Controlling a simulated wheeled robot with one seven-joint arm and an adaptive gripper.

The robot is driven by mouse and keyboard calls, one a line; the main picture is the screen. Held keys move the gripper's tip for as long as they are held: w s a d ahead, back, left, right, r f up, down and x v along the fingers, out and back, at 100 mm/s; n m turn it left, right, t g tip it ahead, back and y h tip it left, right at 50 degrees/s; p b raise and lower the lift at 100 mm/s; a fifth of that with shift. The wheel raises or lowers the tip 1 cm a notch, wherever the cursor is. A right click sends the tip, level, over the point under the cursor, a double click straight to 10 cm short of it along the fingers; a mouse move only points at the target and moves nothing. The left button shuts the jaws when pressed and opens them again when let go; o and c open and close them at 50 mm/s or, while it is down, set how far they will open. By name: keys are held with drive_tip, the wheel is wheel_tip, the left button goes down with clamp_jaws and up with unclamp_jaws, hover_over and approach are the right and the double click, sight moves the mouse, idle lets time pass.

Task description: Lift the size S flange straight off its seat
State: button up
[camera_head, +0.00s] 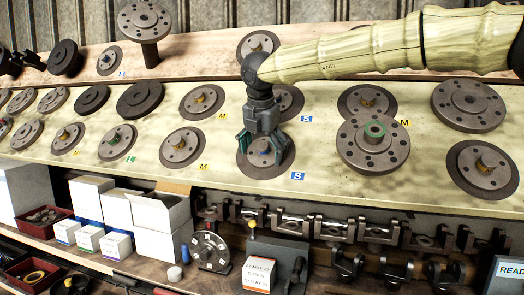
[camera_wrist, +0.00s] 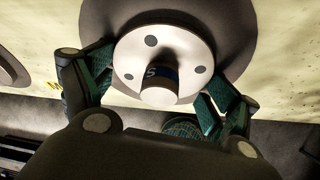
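The size S flange (camera_head: 262,151) is a grey metal disc with bolt holes and a raised hub with a blue band. It lies on a round dark seat (camera_head: 254,168) beside a blue S label (camera_head: 297,176). My gripper (camera_head: 262,145) is above it, pointing down, with its teal fingers spread to either side of the disc. In the wrist view the flange (camera_wrist: 185,50) faces the camera, with an S on the blue band of its hub. The fingers of my gripper (camera_wrist: 160,80) are at opposite sides of its rim. I cannot tell whether both press on it.
A larger flange with a green ring (camera_head: 373,145) stands close to the right. A flange on a seat with an M label (camera_head: 182,145) is to the left.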

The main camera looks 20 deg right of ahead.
sight(260, 148)
drive_tip(key=o, duration=0.7)
drive_tip(key=shift+r, duration=0.1)
drive_tip(key=c, duration=1.3)
drive_tip(key=shift+o, duration=0.2)
drive_tip(key=shift+s+a+r, duration=0.1)
drive_tip(key=shift+r, duration=0.05)
drive_tip(key=shift+s+a+r, duration=0.25)
drive_tip(key=shift+s+r, duration=0.15)
drive_tip(key=shift+r, duration=0.05)
drive_tip(key=shift+s+a+r+p, duration=0.15)
drive_tip(key=shift+s+r+p, duration=0.05)
drive_tip(key=shift+r+p, duration=0.1)
drive_tip(key=shift+s+a+r, duration=0.1)
drive_tip(key=shift+s+r, duration=0.05)
drive_tip(key=shift+s, duration=0.05)
drive_tip(key=shift+s+a+r, duration=0.15)
drive_tip(key=shift+s+r, duration=0.05)
drive_tip(key=shift+r, duration=0.05)
drive_tip(key=shift+s+a+r+p, duration=0.4)
drive_tip(key=shift+s+r, duration=0.25)
drive_tip(key=shift+r, duration=0.1)
